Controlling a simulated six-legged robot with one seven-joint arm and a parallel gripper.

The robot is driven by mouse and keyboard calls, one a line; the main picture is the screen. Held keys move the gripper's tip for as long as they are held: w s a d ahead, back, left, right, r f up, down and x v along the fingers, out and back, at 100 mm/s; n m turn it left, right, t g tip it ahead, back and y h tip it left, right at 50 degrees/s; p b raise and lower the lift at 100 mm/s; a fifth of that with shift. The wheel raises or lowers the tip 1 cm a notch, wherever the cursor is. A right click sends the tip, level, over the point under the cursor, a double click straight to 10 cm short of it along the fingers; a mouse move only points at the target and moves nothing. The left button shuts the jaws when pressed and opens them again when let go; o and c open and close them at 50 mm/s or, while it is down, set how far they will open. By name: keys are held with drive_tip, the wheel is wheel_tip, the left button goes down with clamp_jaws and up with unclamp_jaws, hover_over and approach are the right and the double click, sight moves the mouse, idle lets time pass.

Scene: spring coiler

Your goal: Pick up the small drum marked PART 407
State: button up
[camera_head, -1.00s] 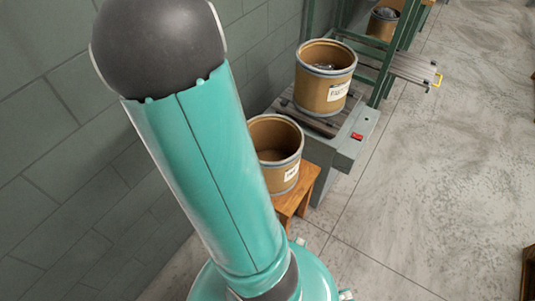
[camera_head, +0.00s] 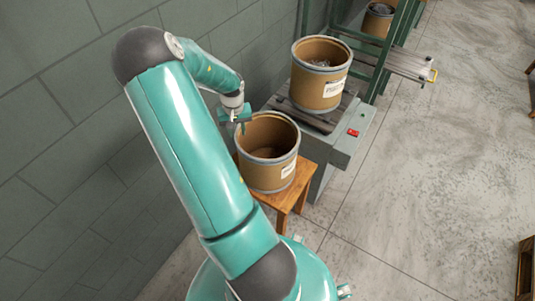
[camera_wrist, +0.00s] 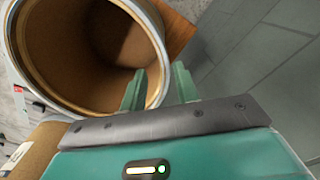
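A brown drum (camera_head: 268,172) with a grey rim and a white label stands open on a wooden stool in the head view. A second brown drum (camera_head: 318,88) stands behind it on a grey machine bed, also labelled. The numbers on both labels are too small to read. My gripper (camera_head: 241,122) is at the near drum's left back rim. In the wrist view, the fingers of my gripper (camera_wrist: 158,78) are apart, with the rim of the open drum (camera_wrist: 152,30) showing between them. I cannot tell whether they straddle the wall. Nothing is held.
The wooden stool (camera_head: 290,192) is just wider than the drum. The grey machine (camera_head: 340,140) with a red switch (camera_head: 352,133) stands close behind. A block wall (camera_head: 70,110) runs close on the left. A further drum (camera_head: 377,22) stands at the back.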

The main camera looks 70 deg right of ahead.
wheel_tip(320, 180, down, 10)
drive_tip(key=shift+a+r, duration=0.15)
drive_tip(key=shift+r, duration=0.05)
clamp_jaws()
drive_tip(key=shift+r, duration=0.1)
idle(1.4)
